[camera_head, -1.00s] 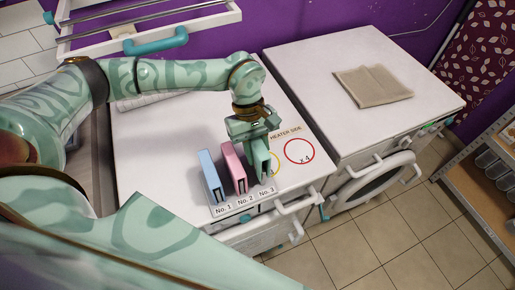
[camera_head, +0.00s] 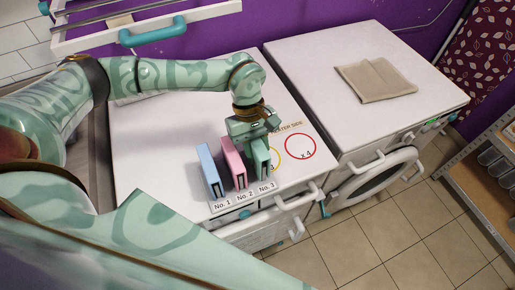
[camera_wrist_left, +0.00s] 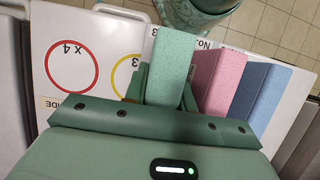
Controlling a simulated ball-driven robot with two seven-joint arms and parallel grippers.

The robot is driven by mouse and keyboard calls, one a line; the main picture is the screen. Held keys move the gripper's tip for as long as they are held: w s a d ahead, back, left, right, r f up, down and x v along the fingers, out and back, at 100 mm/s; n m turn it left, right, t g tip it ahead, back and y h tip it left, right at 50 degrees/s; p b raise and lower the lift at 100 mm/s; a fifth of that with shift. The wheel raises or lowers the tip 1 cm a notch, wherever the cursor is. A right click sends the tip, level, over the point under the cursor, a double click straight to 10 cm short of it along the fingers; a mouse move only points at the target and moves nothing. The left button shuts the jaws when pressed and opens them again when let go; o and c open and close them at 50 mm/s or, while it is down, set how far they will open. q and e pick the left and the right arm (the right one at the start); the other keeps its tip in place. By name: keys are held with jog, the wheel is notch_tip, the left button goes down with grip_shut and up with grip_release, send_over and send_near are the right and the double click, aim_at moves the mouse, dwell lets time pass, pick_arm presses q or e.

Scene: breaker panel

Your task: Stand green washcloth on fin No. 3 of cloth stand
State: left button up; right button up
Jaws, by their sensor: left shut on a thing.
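The green washcloth (camera_head: 260,162) stands upright at the No. 3 place of the cloth stand (camera_head: 243,199), and it also shows in the left wrist view (camera_wrist_left: 172,62). My left gripper (camera_head: 256,138) is above it and shut on its upper part. A pink cloth (camera_head: 234,164) stands beside it at No. 2 and a blue cloth (camera_head: 209,172) at No. 1. The fin under the green washcloth is hidden, so I cannot tell how fully it is seated. My right gripper is not in view.
The stand is on a white machine top (camera_head: 150,165) near its front edge. A red circle marked x 4 (camera_head: 300,146) and part of a yellow circle lie to the right. A beige folded cloth (camera_head: 376,80) lies on the neighbouring machine. A drying rack (camera_head: 150,30) is behind.

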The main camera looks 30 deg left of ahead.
pick_arm(q)
jog(key=shift+f+b, duration=0.45)
jog(key=shift+f, duration=0.35)
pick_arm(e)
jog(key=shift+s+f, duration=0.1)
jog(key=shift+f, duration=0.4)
pick_arm(q)
jog(key=o, duration=1.1)
notch_tip(320, 180, up, 18)
jog(key=p, duration=1.3)
jog(key=w+a+r+n+t+p, duration=0.1)
jog(key=w+a+r+n, duration=0.1)
jog(key=w+a+r, duration=0.1)
jog(key=w+a+r+n+t+p, duration=0.1)
jog(key=w+a+r+n, duration=0.1)
jog(key=r, duration=0.3)
jog(key=w+a+r+n+h+p, duration=0.1)
jog(key=w+a+r+n+p, duration=0.1)
jog(key=w+a+r+n, duration=0.1)
jog(key=shift+w+a+r+n+t, duration=0.15)
jog(key=shift+a+r+n+t, duration=0.15)
jog(key=shift+a, duration=0.25)
jog(key=shift+w+a+r+n+t, duration=0.1)
jog(key=shift+w+a+r+n, duration=0.1)
jog(key=shift+a+r, duration=0.25)
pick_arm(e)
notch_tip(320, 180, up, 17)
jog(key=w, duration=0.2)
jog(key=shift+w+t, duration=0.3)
